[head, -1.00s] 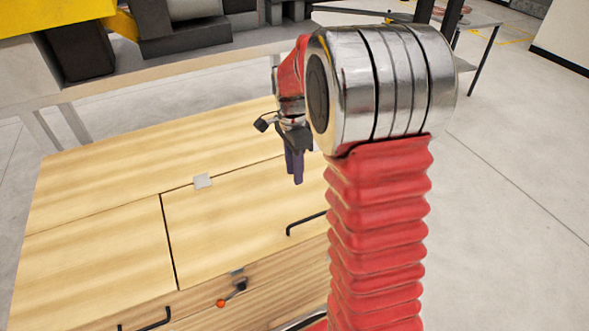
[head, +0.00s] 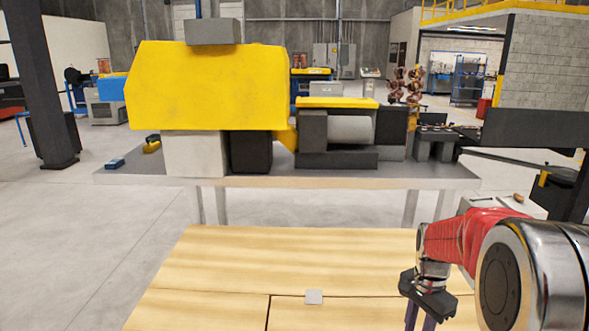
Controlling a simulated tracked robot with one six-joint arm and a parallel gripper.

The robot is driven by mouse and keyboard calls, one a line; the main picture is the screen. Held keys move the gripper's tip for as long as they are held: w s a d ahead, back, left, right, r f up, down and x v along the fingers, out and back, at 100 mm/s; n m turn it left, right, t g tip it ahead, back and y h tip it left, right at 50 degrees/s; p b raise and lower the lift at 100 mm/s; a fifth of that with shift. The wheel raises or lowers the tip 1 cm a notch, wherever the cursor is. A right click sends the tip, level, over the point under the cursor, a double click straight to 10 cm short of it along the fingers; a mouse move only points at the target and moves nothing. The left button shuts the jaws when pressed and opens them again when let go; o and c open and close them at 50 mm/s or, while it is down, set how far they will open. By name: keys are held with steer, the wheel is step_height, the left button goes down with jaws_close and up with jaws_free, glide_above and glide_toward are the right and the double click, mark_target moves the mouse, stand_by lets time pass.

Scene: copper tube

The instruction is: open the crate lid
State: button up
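The wooden crate (head: 300,250) fills the bottom middle of the head view, and only the far part of its top shows. A seam runs across the top, and a second seam runs from it toward me, dividing the near part into a left panel (head: 200,312) and a right panel (head: 350,317). A small grey plate (head: 314,297) sits on the cross seam. My gripper (head: 420,318) points down over the right side of the crate. Its purple fingers stand apart with nothing seen between them. Their tips are cut off by the frame. The crate's front and handles are out of view.
A grey table (head: 330,181) with a yellow and grey machine (head: 210,85) stands behind the crate. A dark pillar (head: 45,90) rises at the far left. The floor left of the crate is clear.

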steer(key=s+a+r+n+t, duration=0.3)
steer(key=s+a+r+n, duration=0.3)
steer(key=s, duration=0.3)
steer(key=s+a+r+n+t, duration=0.3)
steer(key=s+a+r+n, duration=0.4)
steer(key=s+r, duration=0.1)
steer(key=shift+s+a+r+t, duration=0.25)
steer(key=shift+s+r+t, duration=0.1)
steer(key=shift+s, duration=0.55)
steer(key=shift+c, duration=0.4)
steer(key=c, duration=0.6)
steer(key=shift+d, duration=0.1)
jaws_close()
